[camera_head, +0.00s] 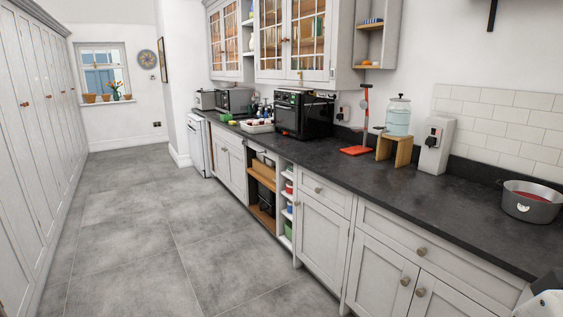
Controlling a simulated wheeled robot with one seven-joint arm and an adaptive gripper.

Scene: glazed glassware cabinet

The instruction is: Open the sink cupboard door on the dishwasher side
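The base cupboards run along the right under a dark worktop, and all their doors look shut. A far pair of pale grey doors (231,169) stands beside a white undercounter appliance (197,147), which may be the dishwasher. Nearer are a single door (319,238) under a drawer and a pair of doors, left (379,272) and right (440,297), with round knobs. I see no sink basin, so I cannot tell which door is the sink cupboard's.
Open shelves (262,182) break the cupboard row. The worktop (350,175) holds a black oven (303,114), a glass dispenser (398,116) on a wooden stand, and a grey pot (531,205). Tall cupboards (35,120) line the left. The grey tiled floor (170,230) between is clear.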

